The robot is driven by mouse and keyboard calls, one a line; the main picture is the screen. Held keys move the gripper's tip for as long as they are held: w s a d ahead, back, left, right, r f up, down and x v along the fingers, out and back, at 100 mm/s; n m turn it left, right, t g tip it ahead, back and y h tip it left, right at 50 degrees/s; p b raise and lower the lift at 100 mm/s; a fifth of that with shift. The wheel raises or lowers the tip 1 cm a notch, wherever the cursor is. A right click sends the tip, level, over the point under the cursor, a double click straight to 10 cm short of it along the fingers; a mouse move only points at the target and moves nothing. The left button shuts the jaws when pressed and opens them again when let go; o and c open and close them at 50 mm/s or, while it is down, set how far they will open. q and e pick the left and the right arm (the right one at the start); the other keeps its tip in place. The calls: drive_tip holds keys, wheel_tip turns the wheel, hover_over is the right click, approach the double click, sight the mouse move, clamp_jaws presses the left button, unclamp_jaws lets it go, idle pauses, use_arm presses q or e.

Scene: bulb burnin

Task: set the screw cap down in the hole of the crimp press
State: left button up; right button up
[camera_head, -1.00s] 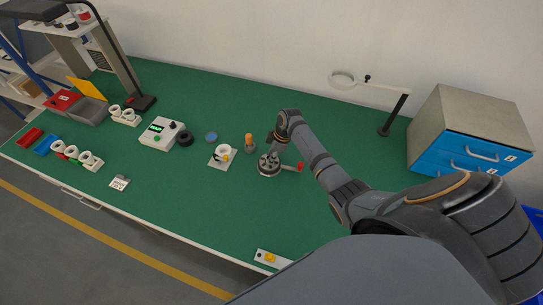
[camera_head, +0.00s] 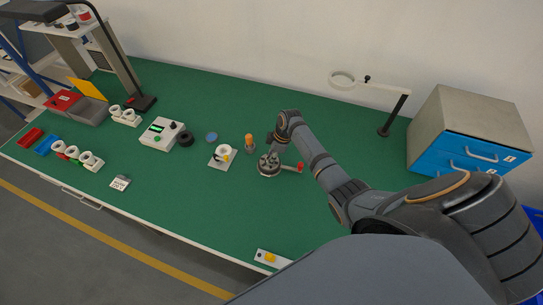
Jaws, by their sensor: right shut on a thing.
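The crimp press (camera_head: 268,168) is a round grey metal device with a lever ending in a red knob (camera_head: 300,167). It stands on the green bench near the middle of the head view. My right gripper (camera_head: 272,148) reaches in from the right and points down, close above the press's back edge. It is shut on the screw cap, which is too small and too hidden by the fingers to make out. The hole of the press is not clearly visible, and I cannot tell whether the cap touches it. My left gripper is not in view.
Left of the press stand an orange-topped piece (camera_head: 249,143), a white fixture (camera_head: 221,158) and a tester box (camera_head: 162,133). A ring lamp stand (camera_head: 397,114) and blue drawer cabinet (camera_head: 465,150) are at the right. The front middle of the bench (camera_head: 190,205) is clear.

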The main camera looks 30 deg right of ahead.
drive_tip(key=shift+r, duration=0.1)
idle(0.5)
drive_tip(key=o, duration=0.7)
drive_tip(key=v, duration=1.2)
